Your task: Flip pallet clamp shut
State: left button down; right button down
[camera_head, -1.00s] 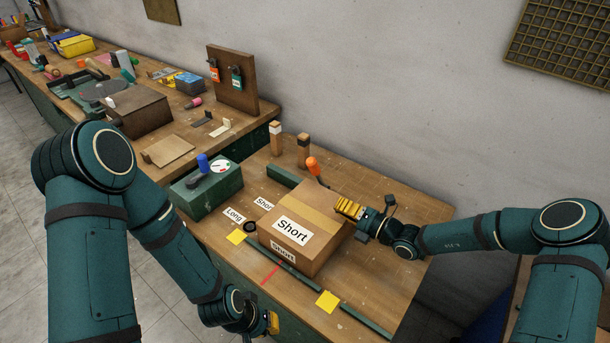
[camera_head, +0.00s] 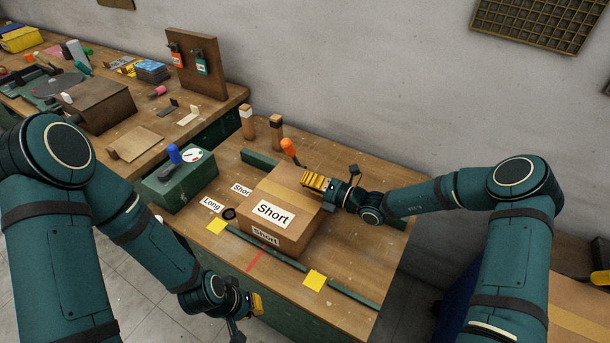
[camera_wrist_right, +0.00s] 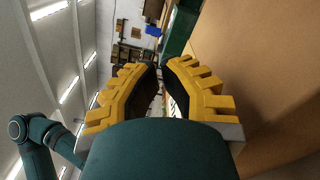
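An orange-handled lever (camera_head: 289,148), which looks like the clamp, stands up tilted behind the cardboard box (camera_head: 291,188) labelled "Short". Its base is hidden by the box. My right gripper (camera_head: 304,181) is over the back right of the box top, just in front of and right of the orange handle, apart from it. Its yellow fingers (camera_wrist_right: 160,66) come together at the tips in the right wrist view, with nothing seen between them. My left gripper (camera_head: 257,304) hangs low at the table's front edge, empty as far as I see; its finger gap is unclear.
A green box (camera_head: 177,187) with a blue-handled lever (camera_head: 174,154) and dial stands left. Two wooden posts (camera_head: 277,132) stand behind. Yellow squares (camera_head: 314,281), a red line (camera_head: 255,261) and green strips mark the table (camera_head: 350,262). The table right of the box is clear.

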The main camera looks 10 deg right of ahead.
aim_at(294, 158)
jog(key=b+x, duration=0.1)
jog(key=x, duration=0.7)
jog(key=shift+a+f, duration=0.15)
jog(key=shift+a, duration=0.1)
jog(key=shift+w+d+r+b, duration=0.15)
jog(key=shift+w+d+r, duration=0.15)
jog(key=shift+w, duration=0.3)
jog(key=shift+w+d+r+b, duration=0.15)
jog(key=shift+w+d+r, duration=0.1)
jog(key=shift+w, duration=0.3)
jog(key=shift+w+d+r, duration=0.2)
jog(key=shift+w+r, duration=0.15)
jog(key=shift+w, duration=0.25)
jog(key=shift+r, duration=0.1)
